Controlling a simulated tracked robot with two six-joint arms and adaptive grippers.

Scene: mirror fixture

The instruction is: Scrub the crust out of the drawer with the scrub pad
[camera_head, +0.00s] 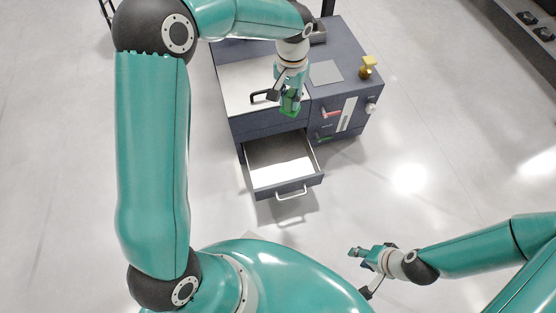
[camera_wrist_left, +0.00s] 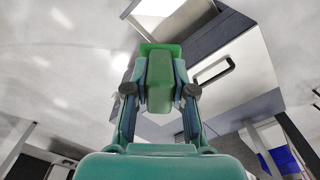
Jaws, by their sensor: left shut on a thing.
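The drawer (camera_head: 275,160) is pulled out of the front of a dark blue cabinet, with a grey handle on its front. Its floor looks pale grey; I cannot make out the crust in it. My left gripper (camera_head: 290,100) is shut on the green scrub pad (camera_head: 289,110) and holds it above the cabinet's front edge, behind and above the open drawer. In the left wrist view, the pad (camera_wrist_left: 162,80) sits between both fingers (camera_wrist_left: 160,92). My right gripper (camera_head: 364,257) is low at the right, away from the cabinet, too small to judge.
The cabinet (camera_head: 250,125) has a pale top panel with a black handle (camera_head: 264,97). A yellow object (camera_head: 367,67) stands at its right back. Red (camera_head: 331,113) and green handles and a white knob (camera_head: 370,108) stick out from the right front. The floor around is clear.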

